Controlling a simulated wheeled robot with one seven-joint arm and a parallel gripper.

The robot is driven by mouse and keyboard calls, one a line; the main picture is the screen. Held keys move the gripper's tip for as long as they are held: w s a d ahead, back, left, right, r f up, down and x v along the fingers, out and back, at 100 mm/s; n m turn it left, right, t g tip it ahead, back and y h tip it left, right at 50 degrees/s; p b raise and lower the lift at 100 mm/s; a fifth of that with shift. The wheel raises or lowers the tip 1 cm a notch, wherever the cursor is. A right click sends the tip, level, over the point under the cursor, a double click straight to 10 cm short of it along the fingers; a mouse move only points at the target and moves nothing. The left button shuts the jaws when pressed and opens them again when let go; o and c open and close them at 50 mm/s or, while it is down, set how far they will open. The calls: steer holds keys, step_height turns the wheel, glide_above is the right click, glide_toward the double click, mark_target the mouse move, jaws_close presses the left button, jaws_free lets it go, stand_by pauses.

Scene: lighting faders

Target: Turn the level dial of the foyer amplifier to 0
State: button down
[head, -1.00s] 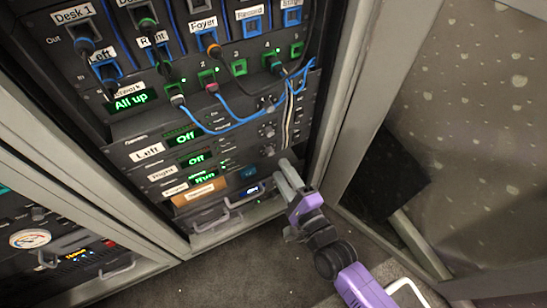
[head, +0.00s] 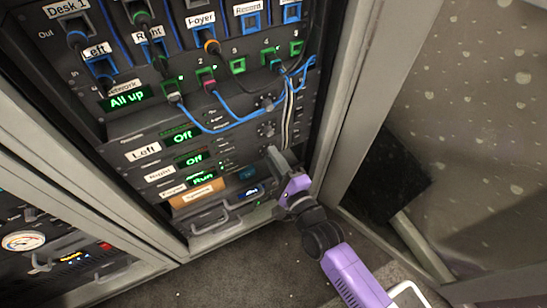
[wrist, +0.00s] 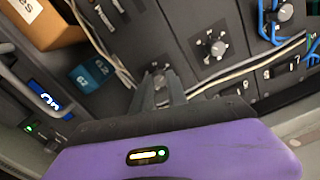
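The foyer amplifier is the lowest of three labelled units in the rack, and its green display (head: 203,178) reads "Run". Its dial (wrist: 159,78) shows in the wrist view between my fingertips, mostly covered, and its setting cannot be read. My gripper (head: 277,158) is at the right end of that unit and hides the dial in the head view. In the wrist view my gripper (wrist: 159,84) has its fingers apart, one each side of the dial; whether they touch it cannot be told.
Two more dials, a middle one (wrist: 217,48) and an upper one (wrist: 284,12), sit above. Pale cables (wrist: 235,68) run close by the fingers. Blue patch cables (head: 235,124) hang above. An orange-brown box (head: 197,191) juts out left. The rack's right post (head: 345,125) is close.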

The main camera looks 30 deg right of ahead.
steer(key=shift+n, duration=0.4)
steer(key=n+p, duration=0.5)
steer(key=n, duration=1.5)
steer(key=shift+f+n, duration=0.1)
steer(key=shift+n, duration=0.3)
stand_by(0.4)
steer(key=c, duration=1.3)
jaws_free()
steer(key=shift+s, duration=0.1)
